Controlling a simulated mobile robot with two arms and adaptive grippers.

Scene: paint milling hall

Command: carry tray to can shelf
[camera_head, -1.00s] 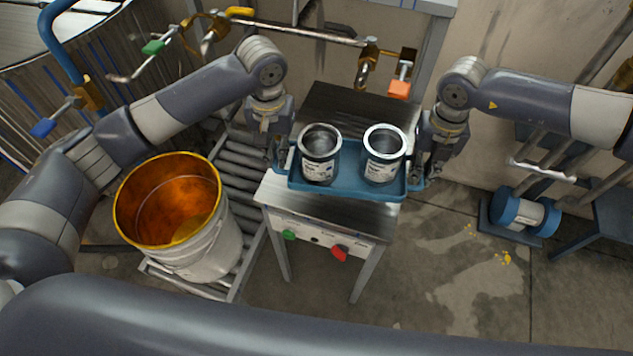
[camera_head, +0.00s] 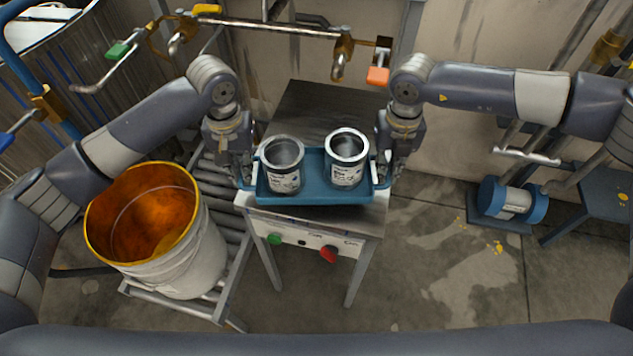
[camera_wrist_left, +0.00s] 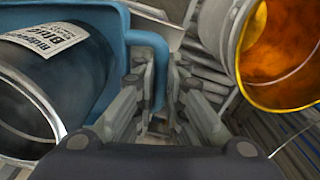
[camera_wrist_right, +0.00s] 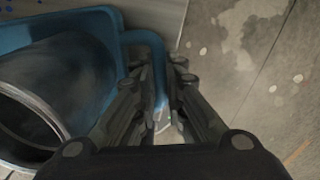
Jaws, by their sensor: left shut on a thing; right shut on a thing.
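A blue tray (camera_head: 315,197) with two labelled metal cans is held level at the front of a steel stand. The left can (camera_head: 283,165) and the right can (camera_head: 347,158) stand upright in it. My left gripper (camera_head: 243,184) is shut on the tray's left handle, which shows between the fingers in the left wrist view (camera_wrist_left: 158,75). My right gripper (camera_head: 386,178) is shut on the right handle, seen in the right wrist view (camera_wrist_right: 157,70). I cannot tell whether the tray touches the stand. No can shelf is recognisable.
The steel stand (camera_head: 315,110) has a green and a red button on its front. A bucket with orange inside (camera_head: 150,225) stands on a roller conveyor (camera_head: 232,240) at the left. Pipes with valves (camera_head: 270,30) run behind. Blue-ended equipment (camera_head: 512,200) sits at the right; the floor between is open.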

